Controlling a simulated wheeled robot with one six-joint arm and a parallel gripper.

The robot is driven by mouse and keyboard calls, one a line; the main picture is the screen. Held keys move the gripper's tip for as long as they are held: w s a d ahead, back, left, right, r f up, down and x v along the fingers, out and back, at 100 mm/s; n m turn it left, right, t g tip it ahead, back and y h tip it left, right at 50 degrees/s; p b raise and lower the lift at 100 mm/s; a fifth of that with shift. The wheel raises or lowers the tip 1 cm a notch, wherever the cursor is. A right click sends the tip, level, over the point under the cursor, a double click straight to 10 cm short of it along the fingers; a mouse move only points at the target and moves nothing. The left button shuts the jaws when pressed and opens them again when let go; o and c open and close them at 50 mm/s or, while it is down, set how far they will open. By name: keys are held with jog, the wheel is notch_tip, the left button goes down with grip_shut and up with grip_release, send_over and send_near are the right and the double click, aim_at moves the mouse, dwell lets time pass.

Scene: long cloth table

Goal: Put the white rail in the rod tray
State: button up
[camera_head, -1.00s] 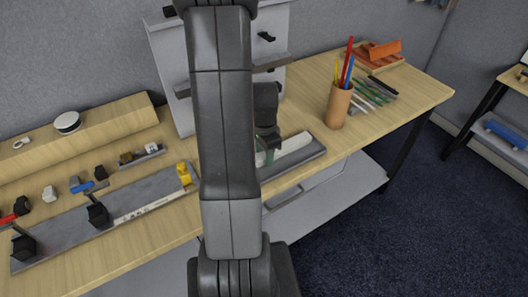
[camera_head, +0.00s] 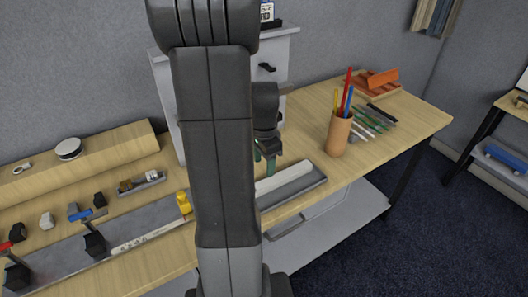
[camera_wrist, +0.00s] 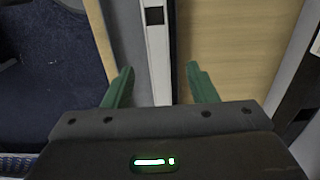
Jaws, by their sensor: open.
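The white rail (camera_head: 284,178) lies lengthwise in the shallow grey rod tray (camera_head: 308,187), near the table's front edge. Its near end is hidden behind my arm in the head view. In the wrist view the rail (camera_wrist: 157,60) is a pale strip with a dark square on it, with the grey tray floor (camera_wrist: 128,40) beside it. My gripper (camera_wrist: 160,85) is open, its green fingers apart on either side of the rail's line and empty. In the head view my gripper (camera_head: 265,158) is above the tray, clear of the rail.
A tan pen cup (camera_head: 339,135) stands right of the tray, with several loose pens (camera_head: 372,120) beyond it. A long grey fixture (camera_head: 150,222) with black clamps and a yellow block (camera_head: 183,202) is at left.

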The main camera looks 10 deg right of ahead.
jog(key=shift+s+r, duration=0.1)
jog(key=shift+r, duration=2.05)
